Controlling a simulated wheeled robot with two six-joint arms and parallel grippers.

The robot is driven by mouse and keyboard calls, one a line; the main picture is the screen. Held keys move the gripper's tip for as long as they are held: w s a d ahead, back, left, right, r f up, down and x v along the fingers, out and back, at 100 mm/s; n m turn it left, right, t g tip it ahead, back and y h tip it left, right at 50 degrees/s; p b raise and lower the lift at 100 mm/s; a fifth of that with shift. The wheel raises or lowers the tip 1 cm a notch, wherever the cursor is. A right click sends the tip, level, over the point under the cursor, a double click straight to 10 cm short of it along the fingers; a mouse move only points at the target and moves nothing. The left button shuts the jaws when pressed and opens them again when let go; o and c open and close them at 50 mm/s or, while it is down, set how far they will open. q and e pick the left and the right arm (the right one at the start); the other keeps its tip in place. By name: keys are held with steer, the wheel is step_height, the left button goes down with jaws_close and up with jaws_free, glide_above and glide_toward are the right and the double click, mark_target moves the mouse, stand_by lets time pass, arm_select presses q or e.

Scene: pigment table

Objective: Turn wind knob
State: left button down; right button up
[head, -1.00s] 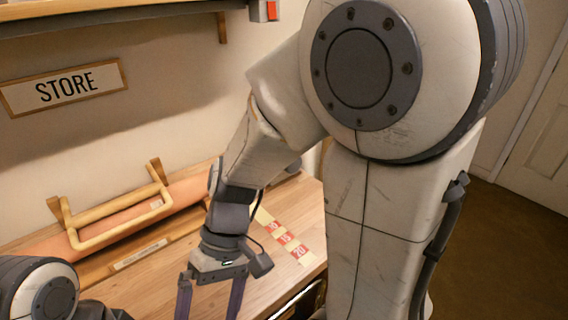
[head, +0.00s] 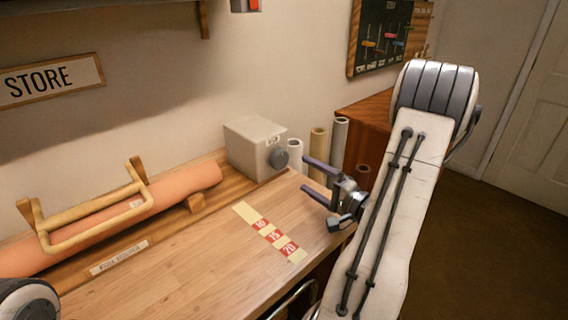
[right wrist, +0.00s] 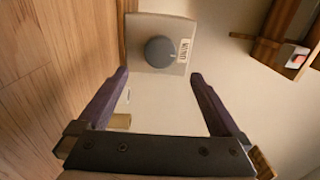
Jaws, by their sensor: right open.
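The wind knob (head: 278,158) is a round dark grey dial on the right face of a pale box (head: 246,140) at the back of the table. In the right wrist view the knob (right wrist: 160,51) sits ahead of the fingers, beside a small label on the box (right wrist: 183,28). My right gripper (head: 306,175) is open and empty, with its two purple fingers pointing left toward the knob. It is apart from the knob, to its right and slightly lower in the head view. My left gripper is not in view.
An orange roll (head: 165,195) lies behind a wooden handle frame (head: 95,215) on the left. A scale strip (head: 270,232) lies on the table (head: 190,270). Several upright tubes (head: 318,150) stand behind my right gripper. The table's middle is clear.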

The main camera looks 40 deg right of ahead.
mark_target(282, 161)
steer(key=w, duration=0.3)
steer(key=w+p, duration=0.1)
steer(key=w, duration=0.2)
steer(key=w+a+p, duration=0.1)
steer(key=w, duration=0.2)
steer(key=shift+w, duration=0.3)
steer(key=c, duration=1.3)
steer(key=shift+m, duration=0.3)
